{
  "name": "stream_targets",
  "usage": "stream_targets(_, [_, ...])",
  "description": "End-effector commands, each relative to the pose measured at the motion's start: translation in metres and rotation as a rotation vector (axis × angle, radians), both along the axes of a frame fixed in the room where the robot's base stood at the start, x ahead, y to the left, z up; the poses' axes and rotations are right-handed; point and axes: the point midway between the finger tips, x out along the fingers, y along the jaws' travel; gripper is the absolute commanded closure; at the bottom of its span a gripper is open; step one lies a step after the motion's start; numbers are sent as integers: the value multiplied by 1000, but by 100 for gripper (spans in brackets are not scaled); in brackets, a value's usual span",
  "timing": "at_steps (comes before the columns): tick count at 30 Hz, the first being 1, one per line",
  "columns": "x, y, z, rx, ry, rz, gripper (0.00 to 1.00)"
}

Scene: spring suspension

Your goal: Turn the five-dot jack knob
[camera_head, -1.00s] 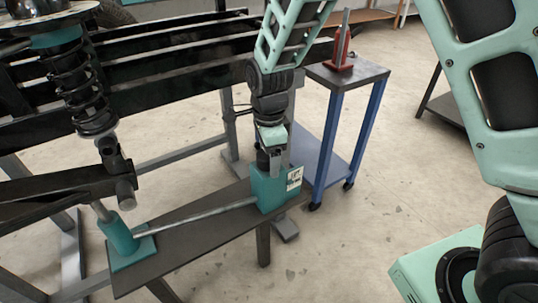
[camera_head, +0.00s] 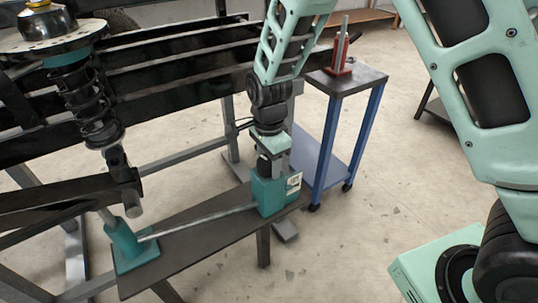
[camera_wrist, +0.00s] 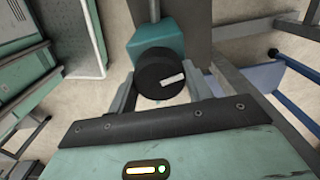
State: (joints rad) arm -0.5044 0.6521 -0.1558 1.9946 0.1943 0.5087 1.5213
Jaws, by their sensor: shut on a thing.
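The jack's teal box (camera_head: 268,192) stands at the right end of a dark plank, with a small white label (camera_head: 294,183) on its side; its marks are too small to read. The black round knob (camera_wrist: 152,72) sits on the teal box in the wrist view, with a white pointer bar tilted up to the right. My gripper (camera_wrist: 163,88) has a finger on each side of the knob and is shut on it. In the head view my gripper (camera_head: 271,160) comes down from above the box and hides the knob.
A grey rod (camera_head: 205,220) runs from the box to a teal foot (camera_head: 137,245) at left. A black coil spring (camera_head: 90,100) and black beams (camera_head: 170,60) stand behind. A blue-legged cart (camera_head: 345,82) with a red tool is at right.

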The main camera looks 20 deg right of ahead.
Motion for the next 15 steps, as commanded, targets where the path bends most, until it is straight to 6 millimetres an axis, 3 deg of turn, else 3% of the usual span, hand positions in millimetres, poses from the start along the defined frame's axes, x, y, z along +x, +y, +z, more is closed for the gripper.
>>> stream_targets(15, [1,1,4,0,2,492,73])
